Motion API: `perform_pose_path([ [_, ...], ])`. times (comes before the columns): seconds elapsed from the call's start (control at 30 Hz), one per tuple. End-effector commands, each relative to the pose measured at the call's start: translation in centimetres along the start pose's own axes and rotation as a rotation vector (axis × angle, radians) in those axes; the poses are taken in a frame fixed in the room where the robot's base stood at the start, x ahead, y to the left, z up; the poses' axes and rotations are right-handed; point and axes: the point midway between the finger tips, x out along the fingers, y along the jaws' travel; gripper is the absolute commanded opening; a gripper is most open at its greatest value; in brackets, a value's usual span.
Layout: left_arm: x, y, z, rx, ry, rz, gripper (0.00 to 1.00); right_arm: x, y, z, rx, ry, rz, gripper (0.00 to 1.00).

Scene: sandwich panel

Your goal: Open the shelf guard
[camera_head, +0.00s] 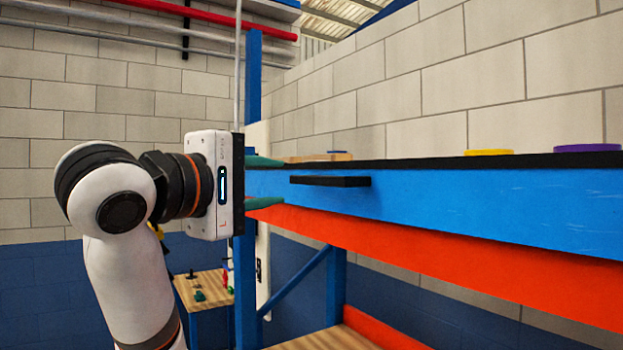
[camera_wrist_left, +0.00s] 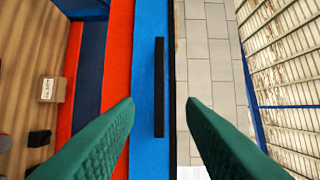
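The shelf guard (camera_head: 480,207) is a long blue panel along the shelf front, with a black top edge. It stands upright. A black bar handle (camera_head: 330,181) sticks out of its face. In the left wrist view the handle (camera_wrist_left: 159,87) runs lengthwise on the blue panel (camera_wrist_left: 146,60), between the fingers. My left gripper (camera_head: 281,181) is open and empty, with green fingers, one above and one below the handle's level. The fingertips are just short of the handle, and nothing shows between them. My right gripper is in neither view.
A red board (camera_head: 480,275) runs below the blue panel. A yellow disc (camera_head: 488,152), a purple disc (camera_head: 587,148) and a wooden piece (camera_head: 317,158) show above its top edge. A blue post (camera_head: 253,90) stands behind my left gripper. A small table (camera_head: 205,287) stands lower left.

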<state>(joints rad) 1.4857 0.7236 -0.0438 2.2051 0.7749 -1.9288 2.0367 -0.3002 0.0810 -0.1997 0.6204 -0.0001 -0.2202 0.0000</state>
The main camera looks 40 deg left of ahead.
Motion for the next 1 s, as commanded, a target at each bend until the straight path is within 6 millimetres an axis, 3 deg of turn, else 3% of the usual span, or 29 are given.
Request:
perform_pose_path([
  [0.3,6.5,-0.2,0.0,0.001,0.0,0.007,0.36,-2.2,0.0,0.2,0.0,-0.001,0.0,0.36],
  [0.5,9.4,-0.1,0.0,0.001,0.0,0.004,0.36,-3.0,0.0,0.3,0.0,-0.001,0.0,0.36],
  [0.93,10.5,0.1,0.0,0.002,0.0,0.0,0.36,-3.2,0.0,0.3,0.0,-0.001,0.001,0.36],
  [1.0,10.5,0.1,0.0,0.002,0.0,0.0,0.28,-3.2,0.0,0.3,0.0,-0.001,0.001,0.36],
])
